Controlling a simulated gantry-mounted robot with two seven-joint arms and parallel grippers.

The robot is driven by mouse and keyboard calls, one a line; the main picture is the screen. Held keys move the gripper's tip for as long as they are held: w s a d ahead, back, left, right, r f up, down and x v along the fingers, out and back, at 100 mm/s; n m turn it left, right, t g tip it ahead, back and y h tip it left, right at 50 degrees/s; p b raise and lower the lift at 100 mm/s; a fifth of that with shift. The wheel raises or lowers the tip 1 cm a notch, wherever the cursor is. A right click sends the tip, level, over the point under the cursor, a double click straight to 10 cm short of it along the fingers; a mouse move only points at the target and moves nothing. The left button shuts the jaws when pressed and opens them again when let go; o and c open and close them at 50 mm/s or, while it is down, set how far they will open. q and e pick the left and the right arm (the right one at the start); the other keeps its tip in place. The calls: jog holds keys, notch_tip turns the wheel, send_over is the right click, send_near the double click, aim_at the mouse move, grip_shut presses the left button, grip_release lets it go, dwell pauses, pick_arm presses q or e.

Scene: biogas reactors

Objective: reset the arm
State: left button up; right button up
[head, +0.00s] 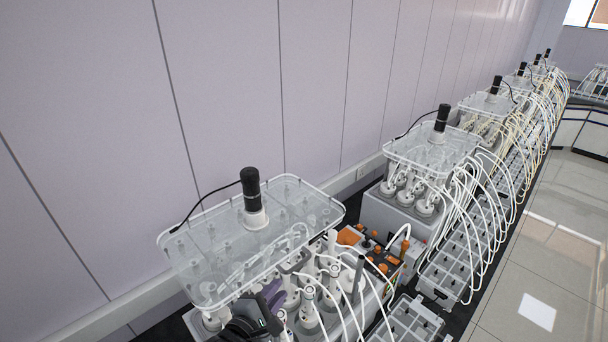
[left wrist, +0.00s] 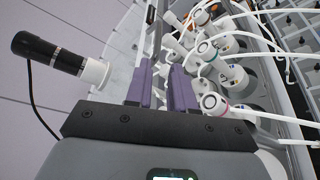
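My left gripper (head: 268,310) shows at the bottom of the head view, with purple fingers under and beside the front edge of the nearest clear plate. In the left wrist view the two purple fingers of the left gripper (left wrist: 160,85) stand a little apart, with nothing visibly held between them. White-capped reactor bottles (head: 308,300) with tubes are close beside the fingers; I cannot tell whether they touch. My right gripper is in neither view.
The nearest clear plate (head: 210,265) carries a black motor (head: 251,190). Orange-capped parts (head: 381,270) stand to the right. More reactor units (head: 436,150) with looping white tubes line the wall. Free floor (head: 535,265) lies at the right.

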pick_arm(q)
jog(key=s+a+f+m+g+y, duration=0.2)
jog(key=s+a+f+m+g, duration=0.1)
jog(key=s+m, duration=0.4)
jog(key=s+a+f+m+g+y, duration=0.2)
jog(key=s+a+f+m+g, duration=0.2)
jog(key=s, duration=1)
jog(key=s+a+f+m+g+y, duration=0.1)
jog(key=s+a+f+m+g, duration=0.2)
jog(key=s+m, duration=0.7)
notch_tip(320, 180, down, 5)
jog(key=shift+s+a+r+y, duration=0.15)
jog(key=shift+a+y, duration=0.25)
jog(key=shift+a, duration=0.7)
